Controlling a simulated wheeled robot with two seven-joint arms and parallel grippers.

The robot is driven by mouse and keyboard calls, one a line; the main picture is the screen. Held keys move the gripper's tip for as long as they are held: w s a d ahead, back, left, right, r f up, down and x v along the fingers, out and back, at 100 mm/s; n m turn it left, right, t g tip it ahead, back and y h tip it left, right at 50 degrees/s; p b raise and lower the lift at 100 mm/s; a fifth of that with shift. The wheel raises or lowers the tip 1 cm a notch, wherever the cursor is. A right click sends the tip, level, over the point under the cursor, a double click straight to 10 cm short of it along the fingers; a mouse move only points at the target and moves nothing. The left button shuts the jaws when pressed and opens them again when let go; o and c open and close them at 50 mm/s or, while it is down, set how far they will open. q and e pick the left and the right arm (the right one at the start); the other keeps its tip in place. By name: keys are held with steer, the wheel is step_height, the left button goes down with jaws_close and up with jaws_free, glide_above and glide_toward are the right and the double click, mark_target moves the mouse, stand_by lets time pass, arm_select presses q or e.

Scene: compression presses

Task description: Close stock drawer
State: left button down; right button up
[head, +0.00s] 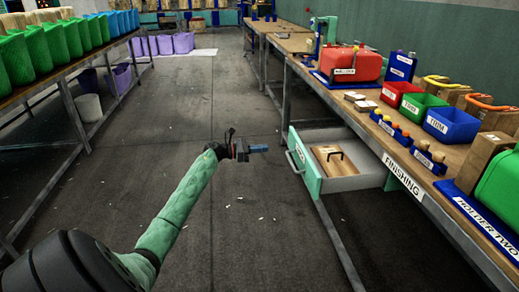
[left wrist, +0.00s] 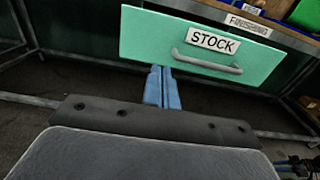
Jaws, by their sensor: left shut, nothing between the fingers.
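The stock drawer (head: 338,172) stands open, pulled out to the left from under the right-hand bench. It has a pale green front with a grey bar handle, and a wooden block (head: 330,160) with a dark handle lies inside. In the left wrist view the drawer front (left wrist: 150,38) fills the upper part, with its STOCK label and handle (left wrist: 205,62). My left gripper (head: 266,148) is shut and empty, left of the drawer front and apart from it in the head view. Its blue fingers (left wrist: 162,88) point toward the front's lower edge. My right gripper is not in view.
The finishing bench (head: 405,180) runs along the right, with red, green and blue bins and a red press (head: 350,64) on it. A rack of green and blue bins (head: 62,42) stands at left. The aisle floor (head: 190,95) between is clear apart from small scraps.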

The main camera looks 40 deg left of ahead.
mark_target(293, 146)
arm_select(q)
steer(key=p+x, duration=0.1)
steer(key=x, duration=0.9)
steer(key=shift+w+d, duration=0.1)
steer(key=shift+d, duration=0.05)
